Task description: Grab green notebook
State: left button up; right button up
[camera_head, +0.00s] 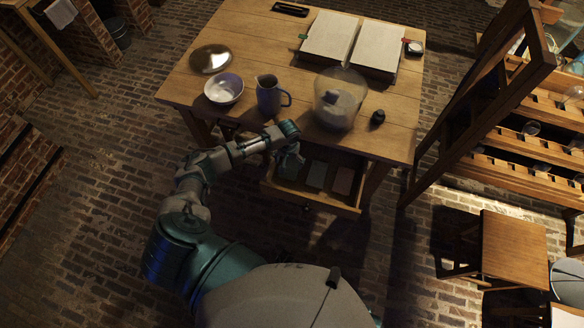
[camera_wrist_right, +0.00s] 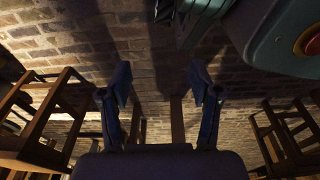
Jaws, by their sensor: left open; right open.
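An open drawer (camera_head: 312,201) sticks out of the front of the wooden table. In it lie a flat grey-green notebook (camera_head: 316,175) and, to its right, a reddish one (camera_head: 343,180). The light is dim, so their exact colours are hard to tell. My left gripper (camera_head: 289,166) is open and points down over the left part of the drawer, left of the grey-green notebook. The gripper hides much of that corner. My right gripper (camera_wrist_right: 162,98) is open and empty in the right wrist view, over brick floor, away from the drawer.
A wooden rack (camera_head: 480,100) stands at right, above a stool (camera_head: 513,248).

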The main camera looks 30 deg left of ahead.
aim_at(291, 168)
pick_arm(q)
jog(key=f, duration=0.2)
jog(key=f+b, duration=0.1)
jog(key=f, duration=0.1)
jog(key=w+f+b, duration=0.1)
jog(key=f, duration=0.1)
jog(key=shift+w+f, duration=0.1)
jog(key=shift+f, duration=0.4)
jog(key=shift+r, duration=0.1)
pick_arm(e)
jog(key=w+r, duration=0.2)
jog(key=r, duration=0.1)
jog(key=w+r, duration=0.1)
jog(key=shift+w+a+r, duration=0.3)
jog(key=shift+a+r, duration=0.05)
pick_arm(q)
jog(key=c, duration=1)
